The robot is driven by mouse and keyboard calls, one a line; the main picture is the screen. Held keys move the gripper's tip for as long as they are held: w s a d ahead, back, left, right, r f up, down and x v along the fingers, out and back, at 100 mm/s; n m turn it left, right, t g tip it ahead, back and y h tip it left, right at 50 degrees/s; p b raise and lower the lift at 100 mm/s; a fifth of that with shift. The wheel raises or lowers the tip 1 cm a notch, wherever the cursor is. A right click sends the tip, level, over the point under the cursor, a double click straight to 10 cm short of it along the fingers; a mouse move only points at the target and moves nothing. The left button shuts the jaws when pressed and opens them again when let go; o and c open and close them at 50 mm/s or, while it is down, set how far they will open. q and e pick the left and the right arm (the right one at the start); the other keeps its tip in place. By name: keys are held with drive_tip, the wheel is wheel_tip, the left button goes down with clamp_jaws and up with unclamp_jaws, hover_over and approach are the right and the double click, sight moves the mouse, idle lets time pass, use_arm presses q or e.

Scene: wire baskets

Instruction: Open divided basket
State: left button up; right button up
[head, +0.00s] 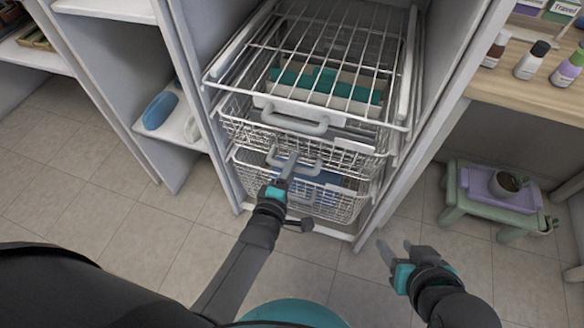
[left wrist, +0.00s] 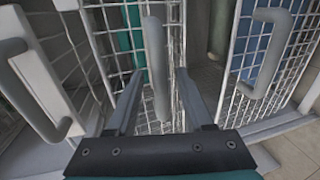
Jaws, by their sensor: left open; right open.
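Pull-out wire baskets are stacked in a tall grey cabinet; I cannot tell for certain which is the divided one. The upper wire basket (head: 235,118) shows a grey upper handle (head: 294,120). A middle handle (head: 296,163) sits below it, and a lower wire basket (head: 340,203) is under that. My left gripper (head: 287,168) is open at the middle handle. In the left wrist view the middle handle (left wrist: 155,65) stands between the open fingers (left wrist: 158,98); contact cannot be told. My right gripper (head: 393,252) is open and empty, right of the cabinet.
Teal and white contents (head: 325,84) lie under the top wire rack. A blue object (head: 160,110) rests on a shelf at left. A green stool (head: 490,205) with a purple tray stands at right, below a wooden counter (head: 525,85) with bottles. Tiled floor fronts the cabinet.

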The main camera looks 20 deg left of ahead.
use_arm(q)
drive_tip(key=shift+w+f, duration=0.1)
drive_tip(key=shift+w, duration=0.25)
drive_tip(key=shift+c, duration=0.4)
clamp_jaws()
idle(1.0)
